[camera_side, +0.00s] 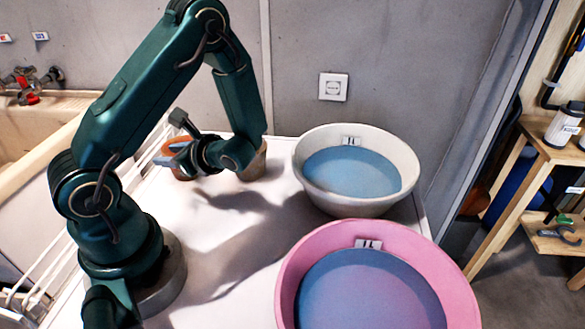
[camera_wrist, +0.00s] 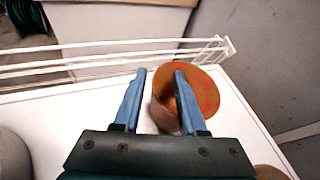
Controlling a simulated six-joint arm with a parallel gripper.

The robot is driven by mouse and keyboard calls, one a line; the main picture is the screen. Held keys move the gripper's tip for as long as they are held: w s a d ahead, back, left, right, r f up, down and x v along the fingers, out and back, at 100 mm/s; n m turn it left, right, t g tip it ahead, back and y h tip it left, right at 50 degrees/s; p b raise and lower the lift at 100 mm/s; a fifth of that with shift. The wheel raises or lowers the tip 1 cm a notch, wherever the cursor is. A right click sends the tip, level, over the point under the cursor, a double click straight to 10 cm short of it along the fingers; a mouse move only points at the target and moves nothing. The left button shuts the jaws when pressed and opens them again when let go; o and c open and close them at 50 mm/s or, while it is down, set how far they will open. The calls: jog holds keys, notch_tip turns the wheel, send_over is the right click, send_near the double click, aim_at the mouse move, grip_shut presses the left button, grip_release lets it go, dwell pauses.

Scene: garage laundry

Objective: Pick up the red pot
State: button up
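The red pot, orange-red and round, shows in the wrist view (camera_wrist: 205,88) with its open mouth facing the camera. In the side view the pot (camera_side: 177,141) stands at the back left of the white top, partly hidden by my gripper (camera_side: 178,155). My gripper (camera_wrist: 160,72) is open, with its two blue fingers apart. In the wrist view the left finger lies outside the pot's left side and the right finger overlaps its mouth. The near wall shows between the fingers. I cannot tell whether either finger touches the pot.
A second, brownish pot (camera_side: 258,165) stands just right of my gripper, partly behind my arm. A white basin (camera_side: 399,155) and a pink basin (camera_side: 462,285), both holding blue water, stand on the right. A white wire rack (camera_wrist: 100,67) runs along the edge beyond the red pot.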

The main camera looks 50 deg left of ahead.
grip_shut()
